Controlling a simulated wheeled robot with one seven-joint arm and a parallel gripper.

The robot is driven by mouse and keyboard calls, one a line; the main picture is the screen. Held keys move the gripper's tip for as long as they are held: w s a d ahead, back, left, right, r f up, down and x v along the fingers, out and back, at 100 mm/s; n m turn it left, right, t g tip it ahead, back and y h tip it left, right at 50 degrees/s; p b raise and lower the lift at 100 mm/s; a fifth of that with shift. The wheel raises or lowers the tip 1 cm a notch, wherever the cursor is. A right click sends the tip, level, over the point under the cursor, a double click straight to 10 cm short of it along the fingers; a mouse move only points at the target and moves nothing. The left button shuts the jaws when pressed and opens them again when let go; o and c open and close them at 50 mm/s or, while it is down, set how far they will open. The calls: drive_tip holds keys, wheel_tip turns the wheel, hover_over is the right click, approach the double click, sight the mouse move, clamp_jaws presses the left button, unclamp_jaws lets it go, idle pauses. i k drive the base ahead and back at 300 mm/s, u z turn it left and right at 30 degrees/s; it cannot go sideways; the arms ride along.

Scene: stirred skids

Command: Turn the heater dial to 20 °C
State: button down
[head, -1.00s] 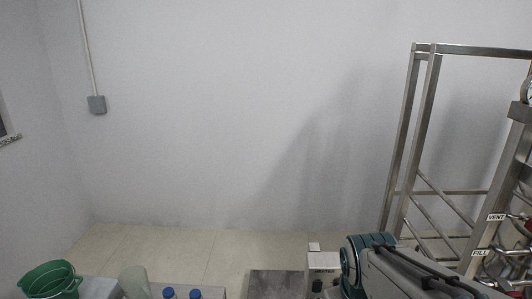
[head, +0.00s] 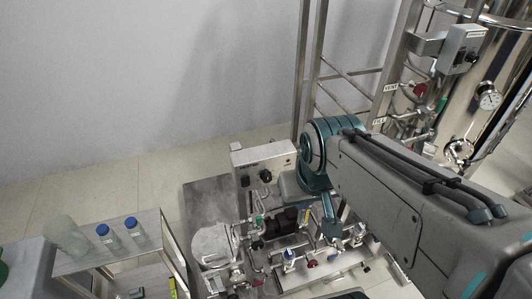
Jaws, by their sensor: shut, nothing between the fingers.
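The heater box (head: 250,158) is a pale box with a dark label in the head view, standing just left of my arm's teal joint. Its black round dial (head: 266,176) faces me on the front. The scale marks and pointer are too small to read. My gripper (head: 331,232) seems to be at the lower end of my arm, among the pipework to the lower right of the dial, apart from it. It is shut and empty. Its fingertips are small and hard to make out.
Pipes and valves crowd the skid below the heater box. A steel frame (head: 305,70), a second control box (head: 462,48) and a gauge (head: 488,96) stand to the right. A trolley (head: 95,262) with blue-capped bottles (head: 105,236) is at left.

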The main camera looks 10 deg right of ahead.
sight(266, 177)
drive_tip(key=u, duration=0.2)
drive_tip(key=k, duration=0.7)
drive_tip(key=z, duration=1)
drive_tip(key=i, duration=0.5)
